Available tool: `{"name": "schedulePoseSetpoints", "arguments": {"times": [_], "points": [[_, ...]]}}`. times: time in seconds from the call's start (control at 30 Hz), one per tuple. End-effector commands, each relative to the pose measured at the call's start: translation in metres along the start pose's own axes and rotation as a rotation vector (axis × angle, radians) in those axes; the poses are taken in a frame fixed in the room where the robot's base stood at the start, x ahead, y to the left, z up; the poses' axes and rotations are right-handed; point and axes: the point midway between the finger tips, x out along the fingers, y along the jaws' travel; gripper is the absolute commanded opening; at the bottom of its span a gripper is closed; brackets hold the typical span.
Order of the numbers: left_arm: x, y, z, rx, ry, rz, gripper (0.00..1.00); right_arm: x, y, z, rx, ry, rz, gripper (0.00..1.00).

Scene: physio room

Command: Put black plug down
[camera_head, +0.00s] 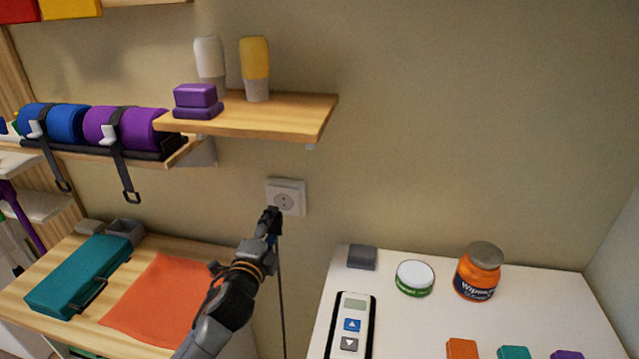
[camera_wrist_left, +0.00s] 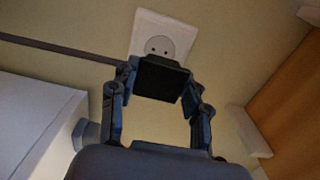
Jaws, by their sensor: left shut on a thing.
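The black plug (camera_wrist_left: 160,80) is between the fingers of my left gripper (camera_wrist_left: 155,92) in the left wrist view, just in front of the wall socket (camera_wrist_left: 163,40). In the head view my left gripper (camera_head: 270,222) is shut on the plug, just below and left of the white wall socket (camera_head: 286,196). The plug itself is mostly hidden by the fingers there. A dark cord (camera_head: 282,300) hangs straight down from it. The socket's holes show above the plug in the wrist view, so the plug looks out of the socket. My right gripper is not in view.
A wooden side table (camera_head: 50,262) at the left holds a teal case (camera_head: 80,272) and an orange cloth (camera_head: 160,300). A white table (camera_head: 420,320) at the right holds a remote (camera_head: 352,325), a green-white tin (camera_head: 414,278) and an orange jar (camera_head: 478,272). A wooden shelf (camera_head: 290,115) juts out above the socket.

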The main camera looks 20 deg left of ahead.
Motion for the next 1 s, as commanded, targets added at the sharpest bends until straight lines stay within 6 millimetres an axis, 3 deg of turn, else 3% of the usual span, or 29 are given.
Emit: {"name": "schedulePoseSetpoints", "arguments": {"times": [0.17, 0.27, 0.5, 0.7, 0.83, 1.0], "points": [[-0.002, 0.001, -0.002, 0.001, 0.004, 0.001, 0.0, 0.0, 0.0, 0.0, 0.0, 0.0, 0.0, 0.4], [-0.013, 0.006, -0.017, 0.005, 0.028, 0.007, 0.0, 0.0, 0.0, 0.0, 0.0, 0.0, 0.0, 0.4], [-0.082, 0.013, -0.092, 0.021, 0.149, 0.014, 0.0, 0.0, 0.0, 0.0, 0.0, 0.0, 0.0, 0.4], [-0.135, 0.003, -0.134, 0.007, 0.218, 0.007, 0.0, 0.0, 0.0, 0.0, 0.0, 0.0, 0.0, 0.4], [-0.152, -0.002, -0.144, -0.003, 0.234, 0.002, 0.0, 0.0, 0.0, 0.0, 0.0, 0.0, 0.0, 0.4], [-0.175, 0.008, -0.141, -0.016, 0.235, 0.004, 0.0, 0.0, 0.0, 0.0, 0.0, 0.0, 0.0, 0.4]]}}
